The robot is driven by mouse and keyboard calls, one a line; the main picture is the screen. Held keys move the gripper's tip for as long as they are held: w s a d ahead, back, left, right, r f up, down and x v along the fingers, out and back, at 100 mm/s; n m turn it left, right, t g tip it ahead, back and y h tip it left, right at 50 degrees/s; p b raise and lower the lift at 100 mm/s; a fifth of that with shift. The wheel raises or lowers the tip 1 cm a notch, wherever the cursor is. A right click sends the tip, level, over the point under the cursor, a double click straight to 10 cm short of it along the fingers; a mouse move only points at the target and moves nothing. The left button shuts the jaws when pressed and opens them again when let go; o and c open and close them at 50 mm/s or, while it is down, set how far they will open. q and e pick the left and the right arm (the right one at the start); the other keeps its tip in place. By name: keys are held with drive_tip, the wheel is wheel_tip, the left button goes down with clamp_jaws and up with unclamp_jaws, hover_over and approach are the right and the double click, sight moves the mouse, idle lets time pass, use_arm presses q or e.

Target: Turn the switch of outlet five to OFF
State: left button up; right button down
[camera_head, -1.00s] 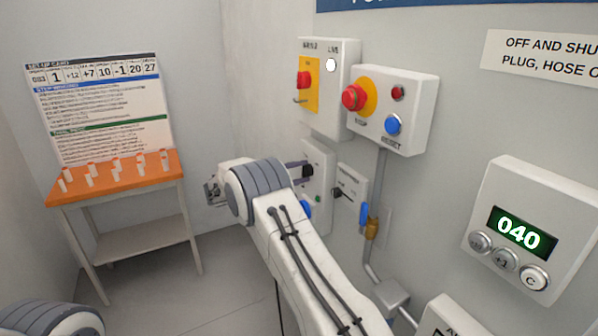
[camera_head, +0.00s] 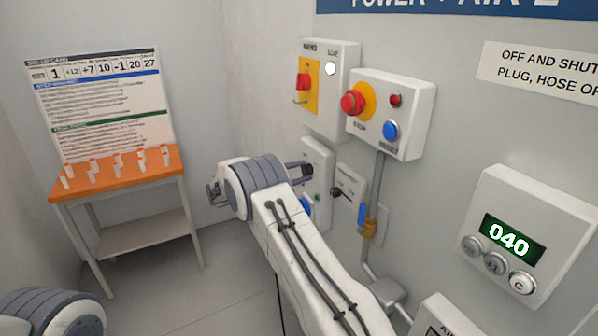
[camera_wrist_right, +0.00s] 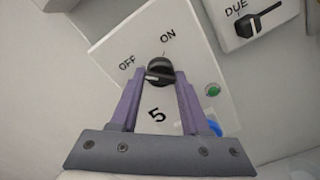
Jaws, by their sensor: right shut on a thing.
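The outlet five box (camera_wrist_right: 125,30) is a white panel marked OFF, ON and 5 in the right wrist view; in the head view it shows on the wall (camera_head: 322,160), partly behind my right arm. Its black switch knob (camera_wrist_right: 160,68) sits between the tips of my right gripper (camera_wrist_right: 158,76), whose purple fingers are shut on it. A pale mark shows on the knob's front; I cannot tell for sure which label it points to. In the head view the right gripper (camera_head: 300,171) reaches the box from the left. My left gripper is out of view.
A green lamp (camera_wrist_right: 212,89) and a blue fitting (camera_wrist_right: 215,128) are beside the right finger. A panel with a black lever (camera_wrist_right: 258,22) is close at right. Red and blue button boxes (camera_head: 412,130) are above. An orange-topped table (camera_head: 115,180) stands at left.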

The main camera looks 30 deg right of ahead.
drive_tip(key=shift+f, duration=0.1)
idle(0.3)
drive_tip(key=shift+c, duration=2.1)
unclamp_jaws()
drive_tip(key=a+b, duration=0.3)
drive_tip(key=a, duration=0.7)
drive_tip(key=shift+w+a, duration=0.3)
